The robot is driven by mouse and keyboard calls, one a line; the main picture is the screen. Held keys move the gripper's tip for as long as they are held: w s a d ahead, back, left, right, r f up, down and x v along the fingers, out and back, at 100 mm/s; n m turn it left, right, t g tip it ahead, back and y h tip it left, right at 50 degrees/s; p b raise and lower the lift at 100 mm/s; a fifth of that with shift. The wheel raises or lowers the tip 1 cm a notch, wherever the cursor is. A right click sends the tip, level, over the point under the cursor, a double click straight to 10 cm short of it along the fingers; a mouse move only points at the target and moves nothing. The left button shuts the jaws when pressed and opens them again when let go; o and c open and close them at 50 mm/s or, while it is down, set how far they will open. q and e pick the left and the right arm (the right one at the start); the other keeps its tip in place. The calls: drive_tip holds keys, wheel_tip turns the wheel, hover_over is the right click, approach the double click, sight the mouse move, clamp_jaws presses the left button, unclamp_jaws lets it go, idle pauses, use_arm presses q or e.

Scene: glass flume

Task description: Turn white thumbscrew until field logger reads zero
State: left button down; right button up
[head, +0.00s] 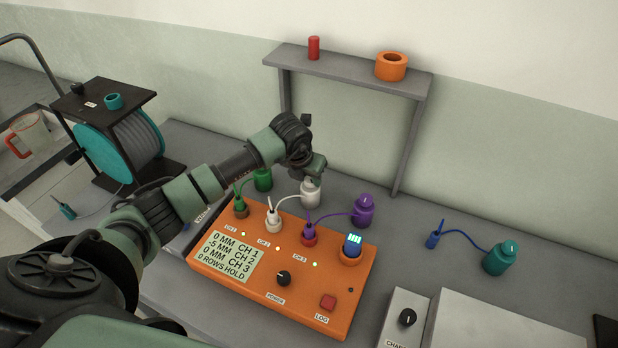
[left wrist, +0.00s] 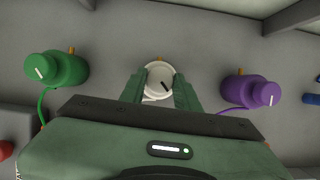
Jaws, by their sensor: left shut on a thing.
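The orange field logger (head: 345,297) lies on the bench. Its screen (head: 229,257) reads 0 MM CH 1, -5 MM CH 2, 0 MM CH 3 and 0 ROWS HOLD. The white sensor (head: 309,194) stands behind it, its white cable running to the logger's white plug (head: 273,222). My left gripper (head: 312,172) is over the white sensor. My right gripper is not in view.
A green sensor (head: 263,179) and a purple sensor (head: 363,209) stand either side of the white one. A teal sensor (head: 500,258) is farther right. A grey shelf (head: 345,70) stands behind. The logger has a red button (head: 328,302) and black knob (head: 283,278).

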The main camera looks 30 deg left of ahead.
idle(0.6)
use_arm(q)
drive_tip(key=c, duration=1)
unclamp_jaws()
drive_tip(key=shift+c, duration=0.2)
drive_tip(key=b+v, duration=0.2)
drive_tip(key=v, duration=0.6)
drive_tip(key=shift+d+f, duration=0.1)
